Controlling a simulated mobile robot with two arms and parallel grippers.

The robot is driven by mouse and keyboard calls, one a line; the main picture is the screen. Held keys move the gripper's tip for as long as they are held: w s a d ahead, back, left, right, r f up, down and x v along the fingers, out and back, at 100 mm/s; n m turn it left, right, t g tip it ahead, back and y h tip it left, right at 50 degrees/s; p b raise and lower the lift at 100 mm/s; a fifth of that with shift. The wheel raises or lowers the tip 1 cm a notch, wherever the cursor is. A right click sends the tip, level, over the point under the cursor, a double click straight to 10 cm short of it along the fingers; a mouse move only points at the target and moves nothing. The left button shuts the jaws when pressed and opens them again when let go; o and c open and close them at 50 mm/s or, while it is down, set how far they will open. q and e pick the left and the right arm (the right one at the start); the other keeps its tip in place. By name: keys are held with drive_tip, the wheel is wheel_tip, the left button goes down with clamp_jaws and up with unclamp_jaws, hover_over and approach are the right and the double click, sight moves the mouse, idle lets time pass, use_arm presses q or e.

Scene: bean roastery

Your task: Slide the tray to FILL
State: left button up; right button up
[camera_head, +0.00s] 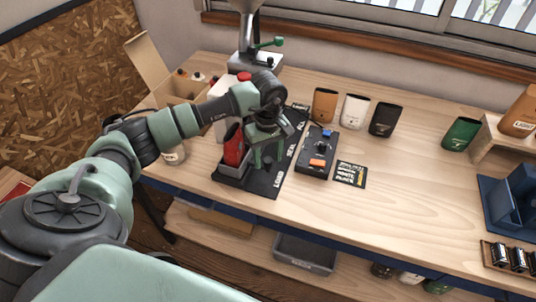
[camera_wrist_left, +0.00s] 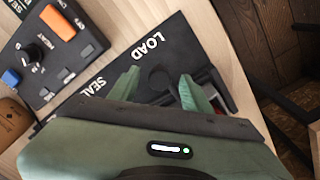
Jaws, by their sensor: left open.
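A dark tray (camera_head: 232,181) sits at the left side of a black mat (camera_head: 272,188), near the word LOAD, with a red bag (camera_head: 234,148) standing in it. My left gripper (camera_head: 265,158) is over the mat, just right of the tray, pointing down and partly hiding the mat. In the left wrist view my left gripper (camera_wrist_left: 160,92) has its green fingers apart, with a dark round shape between them; I cannot tell whether they touch it. LOAD and SEAL are readable there on the mat (camera_wrist_left: 172,33). My right gripper is not seen.
A control box (camera_head: 316,151) with an orange switch stands right of the mat, beside a black card (camera_head: 350,173). Several bags (camera_head: 355,110) stand behind. An open cardboard box (camera_head: 180,85) and a metal machine (camera_head: 250,60) are at the back. The table's right middle is clear.

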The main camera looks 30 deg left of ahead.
use_arm(q)
clamp_jaws()
idle(1.4)
